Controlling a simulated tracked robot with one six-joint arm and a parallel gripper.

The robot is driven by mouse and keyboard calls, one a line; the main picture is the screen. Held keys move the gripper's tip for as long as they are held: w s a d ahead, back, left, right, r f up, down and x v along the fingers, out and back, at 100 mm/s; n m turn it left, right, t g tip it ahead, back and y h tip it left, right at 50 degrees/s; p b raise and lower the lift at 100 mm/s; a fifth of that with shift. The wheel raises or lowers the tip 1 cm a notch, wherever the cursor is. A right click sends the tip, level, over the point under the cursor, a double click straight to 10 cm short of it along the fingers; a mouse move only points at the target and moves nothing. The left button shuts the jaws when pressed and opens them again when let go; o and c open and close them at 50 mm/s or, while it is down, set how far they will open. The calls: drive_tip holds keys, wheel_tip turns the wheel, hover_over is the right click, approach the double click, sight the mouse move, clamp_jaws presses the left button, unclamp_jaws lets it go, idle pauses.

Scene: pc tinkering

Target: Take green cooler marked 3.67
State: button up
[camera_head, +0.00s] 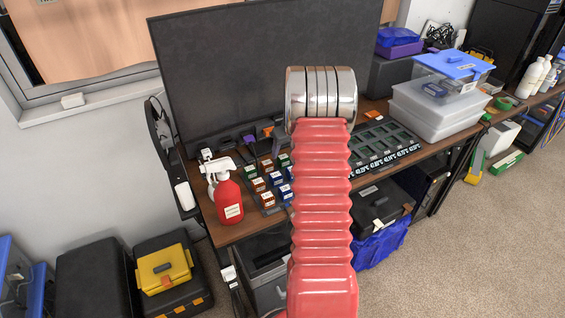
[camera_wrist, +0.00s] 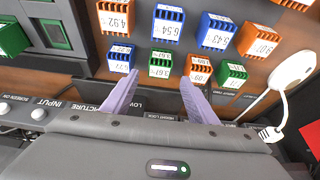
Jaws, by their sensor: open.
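In the wrist view, the small green cooler (camera_wrist: 159,65) has a white label that seems to read 3.67, though the print is small. My gripper (camera_wrist: 161,76) is open. Its two purple fingers point toward the cooler, with the tips near its left and right sides. I cannot tell whether they touch it. In the head view, my red arm covers the middle of the desk and hides much of the gripper. I cannot pick out this cooler there.
Close neighbours are a blue cooler (camera_wrist: 121,58) and an orange cooler (camera_wrist: 200,68), with larger coolers behind. A white cable (camera_wrist: 280,78) lies at right. In the head view, a red spray bottle (camera_head: 228,198) stands left, and a dark slotted tray (camera_head: 378,147) lies right of my arm.

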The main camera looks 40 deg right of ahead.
sight(283, 157)
drive_tip(key=shift+s+x, duration=0.15)
drive_tip(key=shift+x, duration=1.15)
drive_tip(key=shift+s+x, duration=0.1)
drive_tip(key=shift+x, duration=1.2)
drive_tip(key=shift+f, duration=0.1)
drive_tip(key=shift+c, duration=0.5)
drive_tip(key=c, duration=1.1)
